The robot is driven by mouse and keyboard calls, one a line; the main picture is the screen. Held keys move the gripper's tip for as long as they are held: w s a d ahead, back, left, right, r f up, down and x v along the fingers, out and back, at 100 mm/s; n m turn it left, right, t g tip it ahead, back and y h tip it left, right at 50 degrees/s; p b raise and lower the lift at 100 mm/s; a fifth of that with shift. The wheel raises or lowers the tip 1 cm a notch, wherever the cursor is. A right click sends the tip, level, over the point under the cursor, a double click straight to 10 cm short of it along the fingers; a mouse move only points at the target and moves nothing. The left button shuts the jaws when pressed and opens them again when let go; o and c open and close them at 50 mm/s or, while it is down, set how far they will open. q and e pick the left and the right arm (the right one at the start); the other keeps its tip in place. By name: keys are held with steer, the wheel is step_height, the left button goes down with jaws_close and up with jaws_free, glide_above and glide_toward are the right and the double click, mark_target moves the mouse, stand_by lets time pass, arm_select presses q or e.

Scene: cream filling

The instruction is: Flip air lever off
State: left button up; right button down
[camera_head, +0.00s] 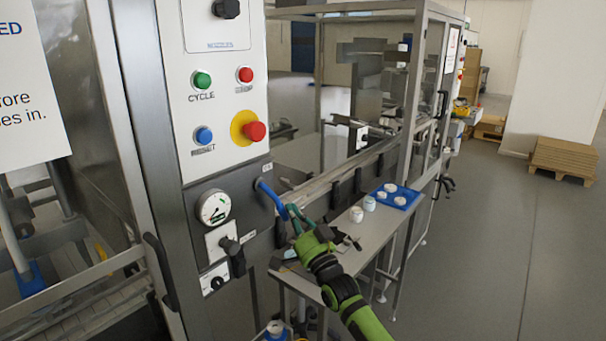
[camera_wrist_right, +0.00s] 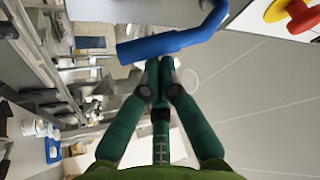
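The air lever is a blue bent handle (camera_head: 270,196) on the side of the grey machine column, below the control panel. Its free end slopes down to the right. In the right wrist view the blue lever (camera_wrist_right: 165,45) crosses the top, just at my fingertips. My right gripper (camera_head: 287,211) is at the lever's lower end. Its two green fingers (camera_wrist_right: 160,62) meet at the tips, with nothing seen between them. I cannot tell whether they touch the lever. My left gripper is not in view.
A pressure gauge (camera_head: 213,207) and black knobs sit left of the lever. A red emergency button (camera_head: 254,131) is above it. A narrow table (camera_head: 345,262) holds white jars and a blue tray (camera_head: 408,202).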

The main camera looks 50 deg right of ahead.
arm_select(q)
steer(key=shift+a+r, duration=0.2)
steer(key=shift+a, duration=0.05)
arm_select(e)
steer(key=shift+s+a+f, duration=0.1)
steer(key=shift+a+f, duration=0.1)
steer(key=shift+a, duration=0.45)
steer(key=shift+a+f, duration=0.2)
steer(key=shift+a, duration=0.4)
steer(key=shift+a, duration=0.1)
